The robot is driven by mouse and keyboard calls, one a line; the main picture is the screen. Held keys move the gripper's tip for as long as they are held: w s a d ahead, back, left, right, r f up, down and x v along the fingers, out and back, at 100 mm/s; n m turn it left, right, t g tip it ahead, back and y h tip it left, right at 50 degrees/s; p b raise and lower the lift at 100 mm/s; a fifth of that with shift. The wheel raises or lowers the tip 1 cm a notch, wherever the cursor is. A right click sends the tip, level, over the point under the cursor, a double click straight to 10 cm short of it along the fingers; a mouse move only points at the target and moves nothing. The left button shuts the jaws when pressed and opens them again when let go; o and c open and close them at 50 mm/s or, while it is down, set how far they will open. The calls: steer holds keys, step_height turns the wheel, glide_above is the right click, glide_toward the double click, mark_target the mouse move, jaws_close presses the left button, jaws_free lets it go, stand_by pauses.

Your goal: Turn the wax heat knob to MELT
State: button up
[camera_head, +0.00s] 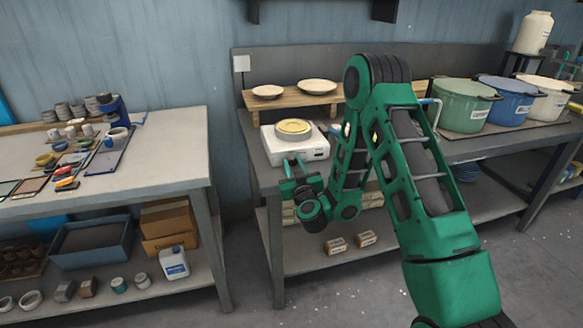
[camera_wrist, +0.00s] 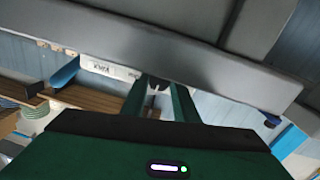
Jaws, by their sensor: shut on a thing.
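A white wax heater (camera_head: 313,147) with a round yellowish pan (camera_head: 293,127) on top stands on the left end of the grey bench. My gripper (camera_head: 295,162) is at the heater's front face, which it partly covers in the head view. In the wrist view, the heater's white front (camera_wrist: 108,68) carries a small label, too blurred to read. There the gripper's two green fingers (camera_wrist: 157,92) are shut on a small dark knob (camera_wrist: 157,82) on that front. The knob's pointer and setting marks cannot be made out.
A wooden riser (camera_head: 250,99) with two pale plates stands behind the heater. Green (camera_head: 462,108), blue (camera_head: 507,97) and cream (camera_head: 547,97) pots stand further right. A separate table (camera_head: 150,165) with tiles and small jars is at the left, across a gap.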

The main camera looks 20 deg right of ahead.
steer(key=shift+m, duration=0.4)
steer(key=m, duration=0.2)
steer(key=shift+m, duration=0.3)
steer(key=shift+r+m+g+y, duration=0.1)
steer(key=shift+m+g+y, duration=0.2)
steer(key=shift+m, duration=1.5)
steer(key=shift+a, duration=0.1)
steer(key=o, duration=1.1)
steer(key=shift+c, duration=0.2)
